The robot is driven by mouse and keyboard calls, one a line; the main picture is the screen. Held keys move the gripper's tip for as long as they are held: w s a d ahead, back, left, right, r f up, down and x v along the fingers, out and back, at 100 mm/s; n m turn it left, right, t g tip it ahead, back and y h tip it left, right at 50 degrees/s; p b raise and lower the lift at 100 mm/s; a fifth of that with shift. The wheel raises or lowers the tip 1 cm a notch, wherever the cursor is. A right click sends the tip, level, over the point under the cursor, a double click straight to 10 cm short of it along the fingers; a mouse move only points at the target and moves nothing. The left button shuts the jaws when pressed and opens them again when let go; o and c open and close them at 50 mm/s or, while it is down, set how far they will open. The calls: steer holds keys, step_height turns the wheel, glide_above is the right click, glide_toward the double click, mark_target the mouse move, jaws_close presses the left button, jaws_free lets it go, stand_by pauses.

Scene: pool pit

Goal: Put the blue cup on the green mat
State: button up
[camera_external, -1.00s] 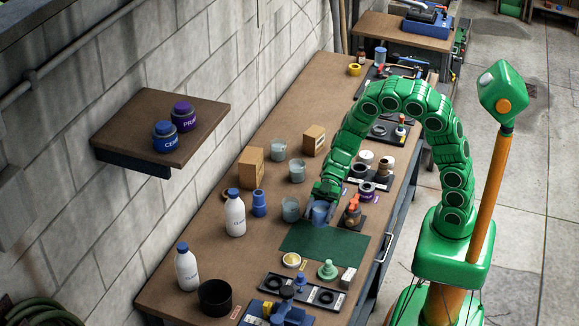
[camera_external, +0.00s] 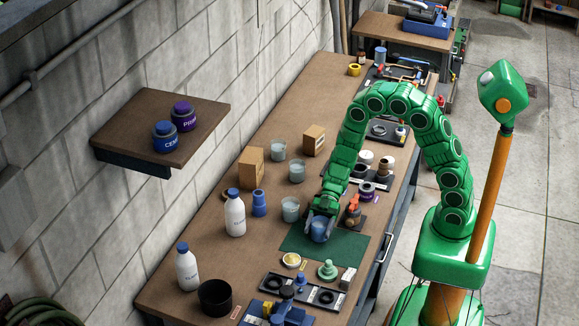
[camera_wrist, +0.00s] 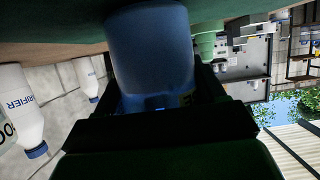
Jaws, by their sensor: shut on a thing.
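The blue cup (camera_external: 319,232) is in my gripper (camera_external: 322,222), over the back part of the green mat (camera_external: 345,246). My gripper is shut on the cup. In the wrist view the cup (camera_wrist: 150,50) stands between the dark fingers, with the green mat (camera_wrist: 235,8) at the top edge. The cup is at or just above the mat. I cannot tell if it touches it. The fingers hide part of the cup in the outside view.
Clear cups (camera_external: 291,209) stand left of the mat. A spray bottle (camera_external: 352,212) is at its right back. The mat's front half is bare.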

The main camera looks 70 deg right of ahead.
steer(key=shift+f, duration=0.1)
steer(key=o, duration=1.2)
steer(key=shift+f, duration=0.1)
steer(key=shift+c, duration=0.2)
steer(key=shift+d+r, duration=0.15)
steer(key=shift+r, duration=0.05)
steer(key=v, duration=1.1)
steer(key=shift+d+r, duration=0.2)
steer(key=shift+d, duration=0.1)
